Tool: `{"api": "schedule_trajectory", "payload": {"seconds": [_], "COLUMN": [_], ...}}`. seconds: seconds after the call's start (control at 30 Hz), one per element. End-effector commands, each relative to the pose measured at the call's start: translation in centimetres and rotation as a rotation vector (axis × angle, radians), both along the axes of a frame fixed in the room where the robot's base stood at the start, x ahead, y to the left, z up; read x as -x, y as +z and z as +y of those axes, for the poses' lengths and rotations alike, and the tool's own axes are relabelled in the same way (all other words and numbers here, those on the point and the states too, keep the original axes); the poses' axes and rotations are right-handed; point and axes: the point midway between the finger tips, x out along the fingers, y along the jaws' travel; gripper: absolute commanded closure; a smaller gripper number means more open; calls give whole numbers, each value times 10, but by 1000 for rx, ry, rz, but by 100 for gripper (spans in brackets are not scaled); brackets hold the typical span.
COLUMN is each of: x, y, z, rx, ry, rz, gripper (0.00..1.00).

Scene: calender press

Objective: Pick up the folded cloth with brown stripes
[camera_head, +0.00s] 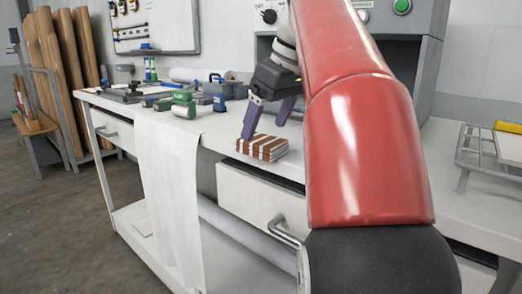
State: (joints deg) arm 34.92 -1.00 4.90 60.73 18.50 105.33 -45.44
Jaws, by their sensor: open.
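The folded cloth with brown stripes (263,148) lies flat on the front part of the white worktable, its brown and white bands facing me. My gripper (264,123) is open just above and behind the cloth. Its left purple finger reaches down close to the cloth's left back edge; I cannot tell whether it touches. The right finger is higher in the picture and partly hidden behind my red arm.
Green and blue items (184,104) and other small tools stand on the table to the left. A white sheet (168,170) hangs over the front edge. A drawer (262,203) below the cloth stands partly open. A grey machine rises behind my arm.

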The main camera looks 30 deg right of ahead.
Motion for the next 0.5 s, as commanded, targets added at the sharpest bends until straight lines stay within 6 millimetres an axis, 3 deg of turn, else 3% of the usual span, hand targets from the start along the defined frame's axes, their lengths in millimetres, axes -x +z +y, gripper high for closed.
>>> {"api": "schedule_trajectory", "payload": {"seconds": [0.2, 0.5], "x": [-11, -12], "y": [-27, -28], "z": [6, 6], "rx": [-1, 0], "ry": [-1, -2], "rz": [2, 1], "gripper": [18, 18]}}
